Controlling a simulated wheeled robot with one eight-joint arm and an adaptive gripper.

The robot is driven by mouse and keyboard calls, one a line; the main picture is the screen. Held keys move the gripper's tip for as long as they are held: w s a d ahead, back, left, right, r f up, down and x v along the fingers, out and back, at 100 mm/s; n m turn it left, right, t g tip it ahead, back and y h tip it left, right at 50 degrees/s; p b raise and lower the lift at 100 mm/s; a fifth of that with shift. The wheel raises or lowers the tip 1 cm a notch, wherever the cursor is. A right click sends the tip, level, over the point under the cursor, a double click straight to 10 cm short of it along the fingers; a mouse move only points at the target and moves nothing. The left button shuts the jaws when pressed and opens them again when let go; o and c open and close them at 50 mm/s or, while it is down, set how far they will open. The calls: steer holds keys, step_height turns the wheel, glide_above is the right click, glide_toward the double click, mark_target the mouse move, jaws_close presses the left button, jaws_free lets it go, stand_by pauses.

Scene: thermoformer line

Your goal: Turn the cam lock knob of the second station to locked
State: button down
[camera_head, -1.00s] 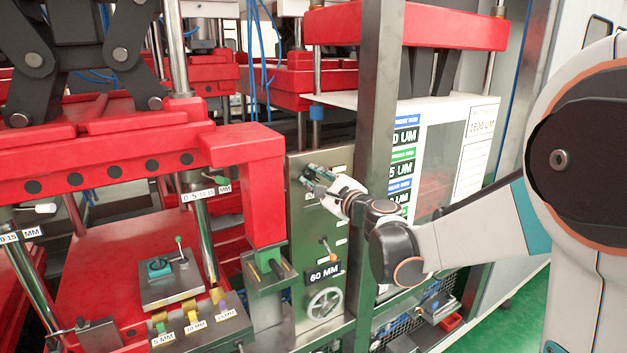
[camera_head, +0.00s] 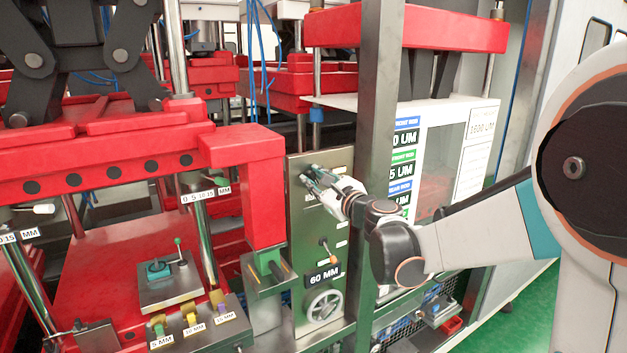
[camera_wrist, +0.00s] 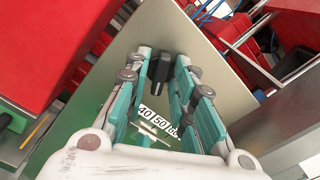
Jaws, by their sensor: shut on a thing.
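A black knob (camera_wrist: 160,68) stands out from a grey metal panel (camera_wrist: 178,25) in the wrist view. My gripper (camera_wrist: 161,62) has its teal-padded fingers on both sides of this knob and is shut on it near the fingertips. A white scale label reading 40, 50 and a partly covered number (camera_wrist: 158,121) lies below the knob, between the fingers. In the head view my gripper (camera_head: 309,177) reaches the upper part of the same panel (camera_head: 303,228), and its fingers largely hide the knob. No locked or unlocked marking is readable.
Below my gripper the panel carries a small lever with an orange tip (camera_head: 324,242), a 60 MM plate (camera_head: 323,278) and a handwheel (camera_head: 324,305). A red press arm (camera_head: 262,190) stands close on the left. A steel post (camera_head: 376,130) stands close on the right.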

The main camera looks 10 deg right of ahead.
steer(key=shift+f+m, duration=0.1)
steer(key=shift+m, duration=0.9)
steer(key=shift+m+b, duration=0.45)
steer(key=shift+m, duration=0.85)
steer(key=c, duration=1.3)
jaws_free()
steer(key=shift+m, duration=0.3)
